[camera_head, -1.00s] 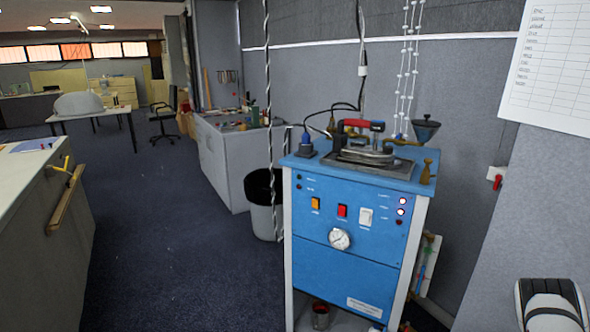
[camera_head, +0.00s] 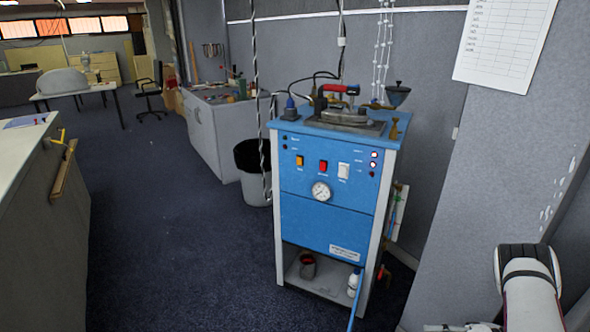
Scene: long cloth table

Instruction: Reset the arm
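Part of my arm (camera_head: 528,285) shows at the lower right corner, a white link with a black band, in front of the grey wall. My gripper is not clearly visible in the head view, so its fingers and anything in them cannot be seen. No long cloth table is recognisable in this view.
A blue steam-iron cabinet (camera_head: 328,216) stands ahead, with an iron (camera_head: 345,113) on top. A black-lined bin (camera_head: 253,185) and a grey cabinet (camera_head: 215,140) stand behind it. A counter (camera_head: 45,225) is at the left. Dark carpet (camera_head: 170,240) between is clear.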

